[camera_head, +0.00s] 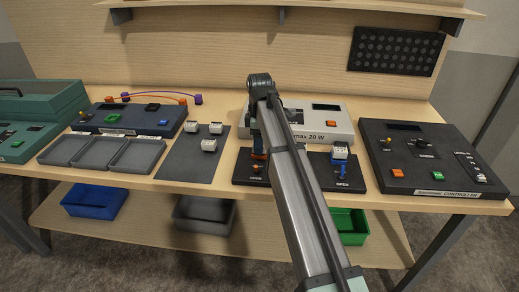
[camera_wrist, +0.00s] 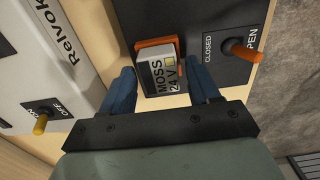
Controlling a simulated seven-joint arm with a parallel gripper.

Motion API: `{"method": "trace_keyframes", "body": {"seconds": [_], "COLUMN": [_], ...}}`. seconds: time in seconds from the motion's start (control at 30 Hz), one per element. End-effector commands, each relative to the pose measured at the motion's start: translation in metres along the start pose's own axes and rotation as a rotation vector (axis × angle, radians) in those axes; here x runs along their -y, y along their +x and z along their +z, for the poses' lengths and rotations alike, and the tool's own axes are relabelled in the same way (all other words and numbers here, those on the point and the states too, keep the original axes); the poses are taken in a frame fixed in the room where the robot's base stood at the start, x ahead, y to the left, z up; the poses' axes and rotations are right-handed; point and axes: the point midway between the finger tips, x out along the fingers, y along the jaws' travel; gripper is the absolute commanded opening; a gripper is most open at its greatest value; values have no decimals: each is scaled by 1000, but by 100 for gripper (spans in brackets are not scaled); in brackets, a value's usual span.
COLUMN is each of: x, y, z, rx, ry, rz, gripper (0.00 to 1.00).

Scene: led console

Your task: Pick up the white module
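A white module (camera_wrist: 158,72) with a dark label reading "MOSS 24 V" sits in an orange socket (camera_wrist: 154,43) on a black panel in the wrist view. My gripper (camera_wrist: 162,78) is open, with one blue finger on each side of the module. A gap shows between each finger and the module. In the head view my gripper (camera_head: 258,142) is over the left station of the black panel (camera_head: 318,184), and my arm hides most of that station. An orange lever (camera_wrist: 242,50) beside the socket points towards the word "OPEN".
Another white module (camera_head: 340,151) stands at the panel's right station, with a blue lever (camera_head: 342,171). Several white modules (camera_head: 209,145) lie on a grey mat (camera_head: 190,168). A light-grey power unit (camera_head: 330,123) stands behind; a black controller (camera_head: 420,160) is at right.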

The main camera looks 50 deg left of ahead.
Motion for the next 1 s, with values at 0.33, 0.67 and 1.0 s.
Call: {"method": "trace_keyframes", "body": {"seconds": [0.33,0.67,1.0], "x": [0,0,-1], "y": [0,0,-30], "z": [0,0,0], "rx": [0,0,0], "ry": [0,0,0], "rz": [0,0,2], "gripper": [27,11,11]}}
